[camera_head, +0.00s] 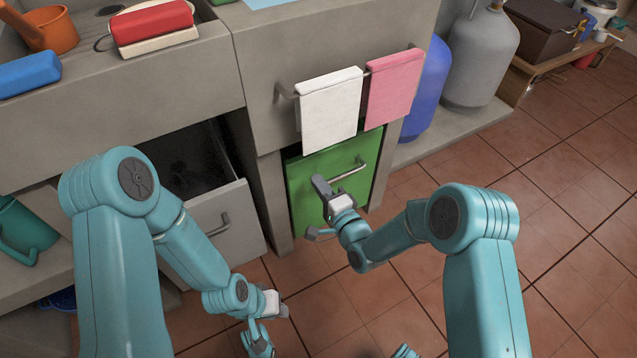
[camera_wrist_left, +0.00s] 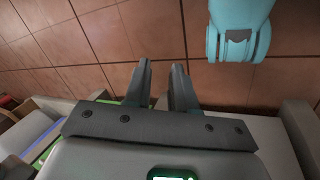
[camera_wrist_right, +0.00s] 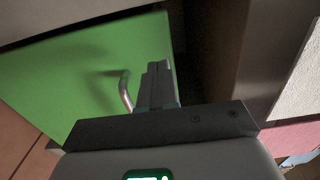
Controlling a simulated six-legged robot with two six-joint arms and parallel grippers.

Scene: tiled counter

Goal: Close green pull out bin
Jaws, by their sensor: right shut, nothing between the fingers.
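The green pull-out bin (camera_head: 306,200) has a flat green front with a metal bar handle (camera_head: 349,171). It sits low in the counter opening beneath two hanging towels, with dark gaps at its edges. My right gripper (camera_head: 320,187) is shut and empty in front of the green front, left of the handle. In the right wrist view its closed fingers (camera_wrist_right: 158,75) point along the green front (camera_wrist_right: 75,80), beside the handle (camera_wrist_right: 125,92). I cannot tell whether they touch the panel. My left gripper (camera_head: 280,306) is low over the floor; its fingers (camera_wrist_left: 163,75) are apart and empty.
A grey drawer (camera_head: 228,220) left of the bin stands pulled out. A white towel (camera_head: 331,108) and a pink towel (camera_head: 393,85) hang from a rail above. A blue cylinder (camera_head: 427,88) and a grey cylinder (camera_head: 482,55) stand right. The tiled floor (camera_head: 540,200) right is clear.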

